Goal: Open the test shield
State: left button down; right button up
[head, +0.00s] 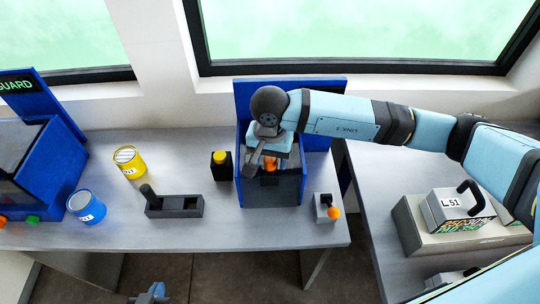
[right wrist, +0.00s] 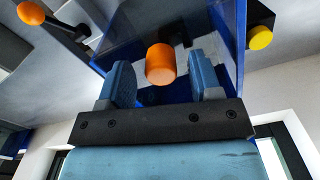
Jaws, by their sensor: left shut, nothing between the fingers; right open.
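The test shield (head: 272,188) is a dark, see-through cover on the blue box in the middle of the bench, and it looks closed. Its orange knob (head: 270,165) shows just below my right gripper (head: 268,154). In the right wrist view, the orange knob (right wrist: 160,63) is between the two blue fingers of the open right gripper (right wrist: 165,82), with gaps on both sides. The arm partly covers the box in the head view. My left gripper (head: 152,293) is low at the bottom edge, shut and empty, away from the bench top.
A black block with a yellow button (head: 220,158) stands left of the box. A grey lever box with an orange ball (head: 333,212) stands right. A dark lever base (head: 175,207), yellow can (head: 129,162) and blue can (head: 86,206) are further left. A labelled case (head: 458,209) is far right.

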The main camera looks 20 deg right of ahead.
jog(key=shift+f, duration=0.55)
